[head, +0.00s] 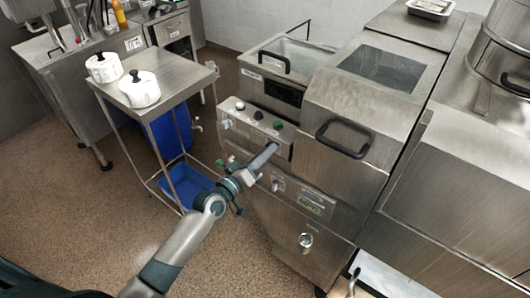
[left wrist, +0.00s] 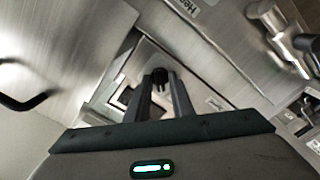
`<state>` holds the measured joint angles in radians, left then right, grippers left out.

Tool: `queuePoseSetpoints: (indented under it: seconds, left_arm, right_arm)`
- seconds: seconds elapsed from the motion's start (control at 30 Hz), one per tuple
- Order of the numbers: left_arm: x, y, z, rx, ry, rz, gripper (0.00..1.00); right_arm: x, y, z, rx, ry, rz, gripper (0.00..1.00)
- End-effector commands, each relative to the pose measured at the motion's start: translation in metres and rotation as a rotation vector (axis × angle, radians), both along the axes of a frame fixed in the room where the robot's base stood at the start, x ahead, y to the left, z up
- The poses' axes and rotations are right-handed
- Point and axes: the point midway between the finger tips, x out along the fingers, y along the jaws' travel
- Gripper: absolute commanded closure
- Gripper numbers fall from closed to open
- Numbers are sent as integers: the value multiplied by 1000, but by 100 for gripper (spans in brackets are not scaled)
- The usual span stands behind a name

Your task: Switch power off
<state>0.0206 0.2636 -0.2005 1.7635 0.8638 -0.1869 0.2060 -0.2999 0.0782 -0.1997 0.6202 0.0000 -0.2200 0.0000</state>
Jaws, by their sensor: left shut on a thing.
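The metal machine has a control panel (head: 250,118) on its front, with a black knob (head: 258,114) and a green knob (head: 277,125) along its top. My left gripper (head: 272,148) reaches this panel from the lower left. In the left wrist view, its two fingers (left wrist: 161,90) are shut on a small black knob (left wrist: 160,75) on a metal plate. In the head view the held knob is hidden by the gripper, so I cannot tell its setting. My right gripper is not in view.
A black lid handle (head: 343,138) sticks out above and right of my left gripper. A steel trolley (head: 170,85) with two white pots stands at left, with a blue tub (head: 188,184) below it. The floor in front is clear.

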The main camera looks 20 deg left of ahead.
Motion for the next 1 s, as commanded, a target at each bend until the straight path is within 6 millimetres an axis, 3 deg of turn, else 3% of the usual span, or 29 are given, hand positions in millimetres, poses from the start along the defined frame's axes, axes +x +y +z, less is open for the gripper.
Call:
queuePoseSetpoints:
  seconds: [0.37, 0.4, 0.77, 1.0]
  left_arm:
    - [1, 1, 2, -7, -1, 1, 100]
    - [1, 1, 2, -6, -2, 2, 72]
    - [-1, 1, 0, -5, 1, 1, 71]
    - [-14, 6, -2, -5, 2, 1, 71]
  right_arm:
    - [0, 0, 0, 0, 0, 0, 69]
    - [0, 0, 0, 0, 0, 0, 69]
    - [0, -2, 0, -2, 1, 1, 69]
    - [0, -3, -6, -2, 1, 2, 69]
